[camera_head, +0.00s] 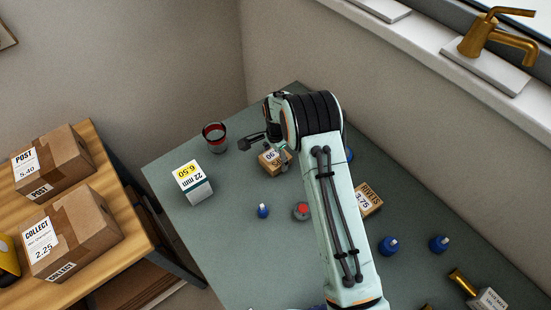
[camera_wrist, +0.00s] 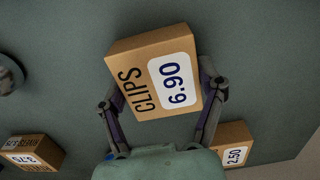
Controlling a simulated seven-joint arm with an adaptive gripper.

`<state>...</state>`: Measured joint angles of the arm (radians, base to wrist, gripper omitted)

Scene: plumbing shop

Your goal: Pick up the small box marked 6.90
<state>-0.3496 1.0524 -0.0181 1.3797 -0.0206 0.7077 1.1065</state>
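The small brown box marked CLIPS 6.90 (camera_wrist: 125,62) fills the middle of the wrist view, its label facing the camera. My gripper (camera_wrist: 160,98) has one finger on each side of this box, spread wide. The fingers lie close along the box's near end; I cannot tell whether they touch it. In the head view a small brown box (camera_head: 267,165) stands on the green table beside my gripper (camera_head: 268,150), partly hidden by a finger.
In the wrist view, a box marked 3.75 (camera_wrist: 32,152) lies lower left and one marked 2.50 (camera_wrist: 236,136) lower right. In the head view, a white 22 mm box (camera_head: 196,186), a red-and-dark cup (camera_head: 215,137) and a blue bottle (camera_head: 263,211) stand left of my arm.

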